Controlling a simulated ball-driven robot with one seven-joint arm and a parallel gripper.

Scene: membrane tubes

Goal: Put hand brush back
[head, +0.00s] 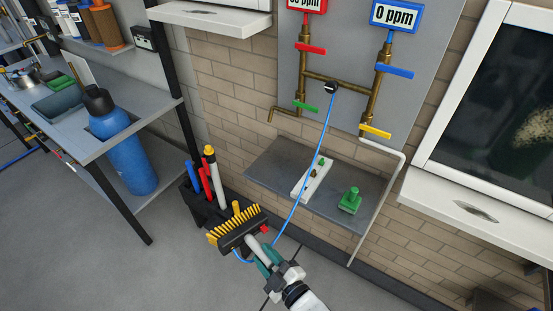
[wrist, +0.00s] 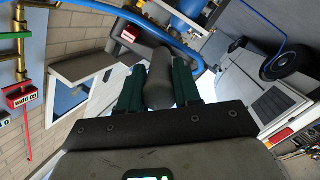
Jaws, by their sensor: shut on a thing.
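The hand brush (head: 237,231) has a dark head with yellow bristles and a grey handle. My gripper (head: 263,254) is shut on its handle. The brush is tilted, bristles toward the upper left, in front of the black tool holder (head: 193,208). In the wrist view the handle (wrist: 158,80) sits between the two green fingers of my gripper (wrist: 157,88). The holder has long tools standing in it, with red, blue and white handles. The brush hides part of the holder's right side, and I cannot tell whether they touch.
A thin blue tube (head: 310,176) hangs from the brass pipes and passes close behind the brush and gripper. A grey wall shelf (head: 265,168) carries a white block and a green part (head: 350,200). A workbench with a blue bottle (head: 130,155) stands left. Floor in front is clear.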

